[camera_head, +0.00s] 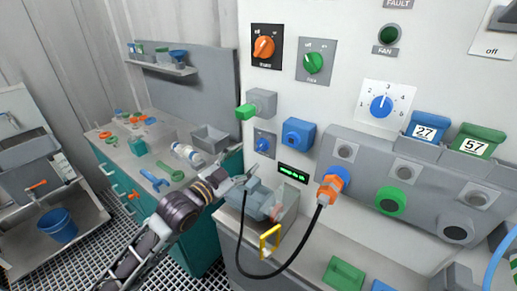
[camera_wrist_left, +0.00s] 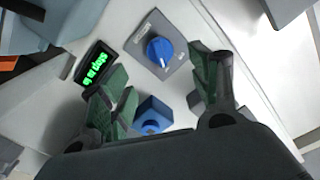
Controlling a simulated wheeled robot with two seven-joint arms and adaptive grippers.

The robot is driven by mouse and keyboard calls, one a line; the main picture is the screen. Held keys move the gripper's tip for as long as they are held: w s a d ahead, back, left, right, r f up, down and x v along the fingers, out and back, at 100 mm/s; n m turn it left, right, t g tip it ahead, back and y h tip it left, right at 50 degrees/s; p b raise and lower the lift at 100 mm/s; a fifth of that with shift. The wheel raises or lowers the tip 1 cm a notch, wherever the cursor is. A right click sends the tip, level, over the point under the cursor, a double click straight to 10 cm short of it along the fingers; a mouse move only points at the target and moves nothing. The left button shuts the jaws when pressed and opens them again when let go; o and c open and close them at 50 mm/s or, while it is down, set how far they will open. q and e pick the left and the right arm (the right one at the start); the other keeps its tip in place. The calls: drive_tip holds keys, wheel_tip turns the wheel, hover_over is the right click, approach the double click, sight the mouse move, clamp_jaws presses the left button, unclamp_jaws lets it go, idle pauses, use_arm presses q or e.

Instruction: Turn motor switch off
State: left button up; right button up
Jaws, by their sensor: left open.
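On the white panel, an orange rotary knob (camera_head: 264,46) sits on a black plate at the upper left, and a green knob (camera_head: 313,63) sits on a grey plate beside it. A small blue knob (camera_head: 263,145) on a grey plate is lower down; it shows large in the left wrist view (camera_wrist_left: 158,52). The plate labels are too small or blurred to read, so I cannot tell which is the motor switch. My left gripper (camera_head: 243,180) is open and empty, below the small blue knob and apart from it. My right gripper is out of view.
A blue socket (camera_head: 298,134) and a grey box with a green end (camera_head: 258,104) stick out near the small blue knob. A green-lit display (camera_head: 293,172) is below. An orange plug (camera_head: 331,184) has a black cable hanging down. A workbench (camera_head: 155,160) stands left.

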sight(259, 148)
use_arm(q)
drive_tip(key=x, duration=0.6)
drive_tip(key=shift+d, duration=0.1)
drive_tip(key=shift+x, duration=1.45)
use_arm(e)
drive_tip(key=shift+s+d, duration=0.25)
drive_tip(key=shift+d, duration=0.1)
use_arm(q)
drive_tip(key=c, duration=1)
drive_tip(key=shift+c, duration=0.2)
